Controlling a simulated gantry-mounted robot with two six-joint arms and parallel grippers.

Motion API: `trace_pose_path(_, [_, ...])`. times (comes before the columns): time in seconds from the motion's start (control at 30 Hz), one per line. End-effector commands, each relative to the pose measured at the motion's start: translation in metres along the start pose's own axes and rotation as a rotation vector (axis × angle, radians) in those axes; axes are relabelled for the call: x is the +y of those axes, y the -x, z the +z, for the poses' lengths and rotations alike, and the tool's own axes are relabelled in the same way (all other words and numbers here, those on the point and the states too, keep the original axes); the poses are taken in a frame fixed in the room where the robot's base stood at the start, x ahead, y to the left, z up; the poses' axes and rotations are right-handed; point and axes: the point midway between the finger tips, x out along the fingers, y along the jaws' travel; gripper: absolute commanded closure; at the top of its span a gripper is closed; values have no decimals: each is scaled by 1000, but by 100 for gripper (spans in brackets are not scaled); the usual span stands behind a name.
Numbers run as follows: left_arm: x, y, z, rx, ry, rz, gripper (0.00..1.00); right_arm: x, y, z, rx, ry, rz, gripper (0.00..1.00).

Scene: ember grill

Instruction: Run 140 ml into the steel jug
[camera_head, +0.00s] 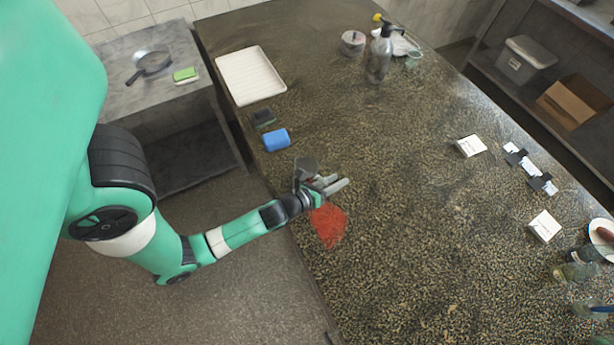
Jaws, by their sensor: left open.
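My left gripper (340,185) is open above the near left part of the speckled counter (420,200), just beyond a red patch (328,226). Nothing shows between its fingers. A small grey shape (305,166) sits right behind its wrist; I cannot tell whether it is part of my arm or a vessel. A small round greyish container (353,42) stands at the far side of the counter, well away from the gripper. I cannot tell whether it is the steel jug. No water source is clearly visible. My right gripper is out of view.
A spray bottle (380,56) stands at the back. A white ribbed tray (250,76), a dark block (263,118) and a blue item (277,139) lie at the left edge. White cards (471,146), glasses (576,272) and a plate (596,226) are at right. The counter's middle is clear.

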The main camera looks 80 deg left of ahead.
Motion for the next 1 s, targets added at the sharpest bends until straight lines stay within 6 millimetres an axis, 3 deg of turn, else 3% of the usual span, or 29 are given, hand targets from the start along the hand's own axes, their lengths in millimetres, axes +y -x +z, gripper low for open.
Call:
trace_pose_path(0.1, [0,0,0,0,0,0,61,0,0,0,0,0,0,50])
trace_pose_path(0.33, [0,1,0,0,0,0,100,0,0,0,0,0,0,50])
trace_pose_path(1.0, [0,1,0,0,0,1,100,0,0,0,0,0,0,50])
